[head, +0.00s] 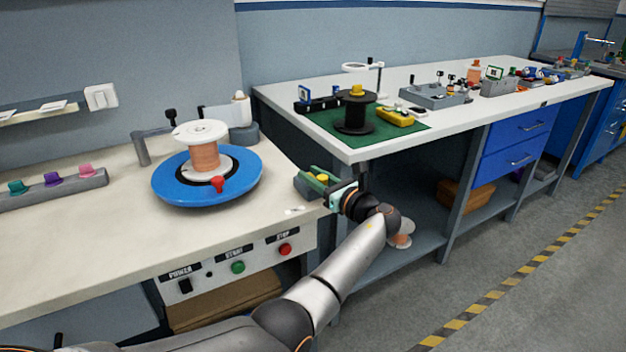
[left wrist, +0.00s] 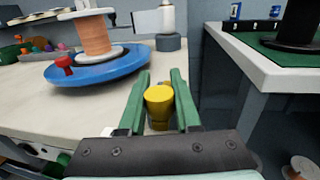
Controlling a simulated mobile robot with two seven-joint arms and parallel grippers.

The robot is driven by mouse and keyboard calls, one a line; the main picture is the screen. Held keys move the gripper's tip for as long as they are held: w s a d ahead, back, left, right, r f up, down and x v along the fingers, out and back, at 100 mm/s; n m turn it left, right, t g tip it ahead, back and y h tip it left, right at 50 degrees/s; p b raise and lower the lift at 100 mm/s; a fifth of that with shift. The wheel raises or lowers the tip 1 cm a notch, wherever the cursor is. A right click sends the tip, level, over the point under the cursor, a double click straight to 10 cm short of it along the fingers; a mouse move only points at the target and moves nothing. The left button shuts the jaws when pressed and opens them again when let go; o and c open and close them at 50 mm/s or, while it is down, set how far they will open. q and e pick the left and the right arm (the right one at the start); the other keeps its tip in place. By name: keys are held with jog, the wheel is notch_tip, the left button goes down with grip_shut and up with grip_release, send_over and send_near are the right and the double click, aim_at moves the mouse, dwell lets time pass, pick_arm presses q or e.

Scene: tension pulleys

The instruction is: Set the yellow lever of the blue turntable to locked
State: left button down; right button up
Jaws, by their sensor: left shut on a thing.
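The blue turntable (head: 168,187) lies on the near bench and carries a spool of copper-coloured wire (head: 204,157). A red knob (head: 218,184) stands on its front rim. The turntable rim (left wrist: 85,76) also shows in the left wrist view. My left gripper (head: 318,179) is at the bench's right end, right of the turntable and apart from it. Its green fingers are shut on the yellow lever (left wrist: 159,98), a short piece with a round top. My right gripper is not in view.
A panel with a green button (head: 238,267) and a red button (head: 285,249) is on the bench front. A rack of coloured knobs (head: 62,187) stands at left. A second bench with a green mat (head: 340,138) and black spool (head: 355,114) stands beyond a gap at right.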

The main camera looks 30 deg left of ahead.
pick_arm(q)
jog(key=c, duration=0.6)
grip_release()
jog(key=v, duration=1.2)
jog(key=shift+d+p, duration=0.25)
jog(key=shift+p, duration=0.2)
